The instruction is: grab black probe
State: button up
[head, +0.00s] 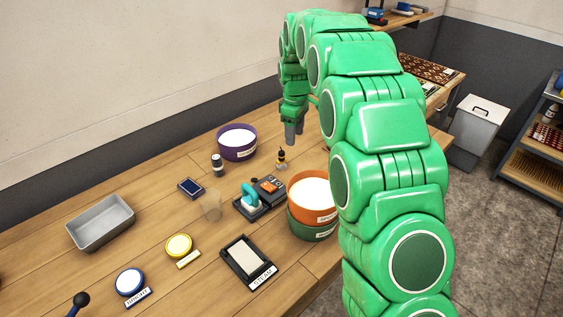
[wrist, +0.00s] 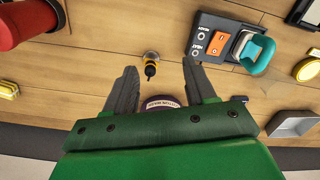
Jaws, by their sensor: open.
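In the wrist view, the probe (wrist: 151,67) shows between and beyond my finger tips, a little left of the middle. My gripper (head: 293,133) hangs above the table, fingers down, just above and right of the probe in the head view. In the wrist view, my gripper (wrist: 158,70) has its two grey fingers spread with nothing between them. It appears apart from the probe.
A purple bowl (head: 237,151) stands left of the probe. Stacked orange (head: 312,214) and green bowls (head: 313,234) stand near the front edge. A black device with a teal handle (head: 251,194) is close to the probe. A grey tray (head: 72,233) lies far left.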

jog(key=n, duration=0.2)
send_over(281, 151)
jog(key=f, duration=0.5)
jog(key=shift+w+d+f, duration=0.1)
jog(key=shift+w+d, duration=0.15)
jog(key=shift+s+a+f, duration=0.1)
jog(key=shift+s+f, duration=0.1)
jog(key=shift+f, duration=1.8)
jog(key=shift+s+a+f, duration=0.1)
jog(key=shift+s+f, duration=0.1)
jog(key=shift+f, duration=1.75)
jog(key=c, duration=1)
jog(key=shift+o, duration=0.2)
jog(key=shift+r, duration=0.1)
jog(key=shift+w+r, duration=0.1)
jog(key=shift+r, duration=1.45)
jog(key=s+d+r, duration=0.3)
jog(key=s+r, duration=0.6)
jog(key=s, duration=0.4)
jog(key=shift+s+r, duration=0.35)
jog(key=shift+s, duration=0.05)
